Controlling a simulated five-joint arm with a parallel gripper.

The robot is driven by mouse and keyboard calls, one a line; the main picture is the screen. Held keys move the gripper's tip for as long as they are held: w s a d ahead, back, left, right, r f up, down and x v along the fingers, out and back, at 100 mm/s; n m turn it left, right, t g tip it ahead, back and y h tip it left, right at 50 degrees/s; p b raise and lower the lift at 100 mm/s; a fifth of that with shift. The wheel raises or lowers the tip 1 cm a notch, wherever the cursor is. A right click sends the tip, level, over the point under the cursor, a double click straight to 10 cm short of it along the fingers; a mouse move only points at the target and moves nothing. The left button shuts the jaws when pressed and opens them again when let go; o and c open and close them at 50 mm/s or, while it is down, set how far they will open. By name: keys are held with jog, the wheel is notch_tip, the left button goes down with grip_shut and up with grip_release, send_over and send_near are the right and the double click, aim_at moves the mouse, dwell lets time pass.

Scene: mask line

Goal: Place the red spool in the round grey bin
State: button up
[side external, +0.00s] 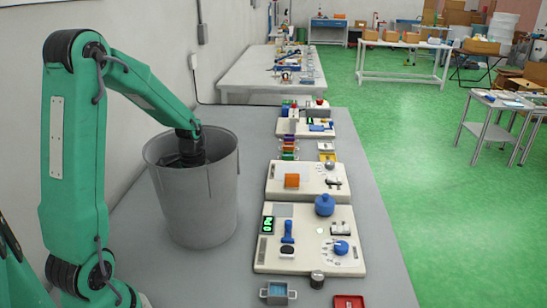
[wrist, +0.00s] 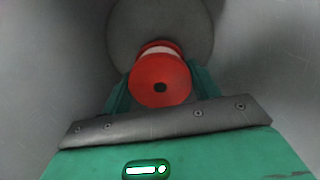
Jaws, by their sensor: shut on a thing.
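The round grey bin (side external: 200,205) stands upright on the grey table at the left. My green arm reaches over its rim, and my gripper (side external: 186,155) is down inside the bin's mouth, with its fingers hidden by the wall. In the wrist view, my gripper (wrist: 160,92) is shut on the red spool (wrist: 160,75), whose round end with a dark centre hole faces the camera. The bin's grey inner wall (wrist: 60,60) surrounds the spool, and the round bin floor (wrist: 190,20) lies beyond it. The spool is hidden in the side view.
Pale panels with blue knobs and switches (side external: 310,235) stand in a row right of the bin. A small grey tray (side external: 278,292) and a red tray (side external: 348,301) lie at the table's near edge. The table's right strip is clear.

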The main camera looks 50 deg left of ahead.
jog(key=shift+f, duration=1)
jog(key=shift+f, duration=1.9)
jog(key=shift+f, duration=0.1)
jog(key=o, duration=1.1)
notch_tip(320, 180, up, 12)
jog(key=shift+r, duration=0.15)
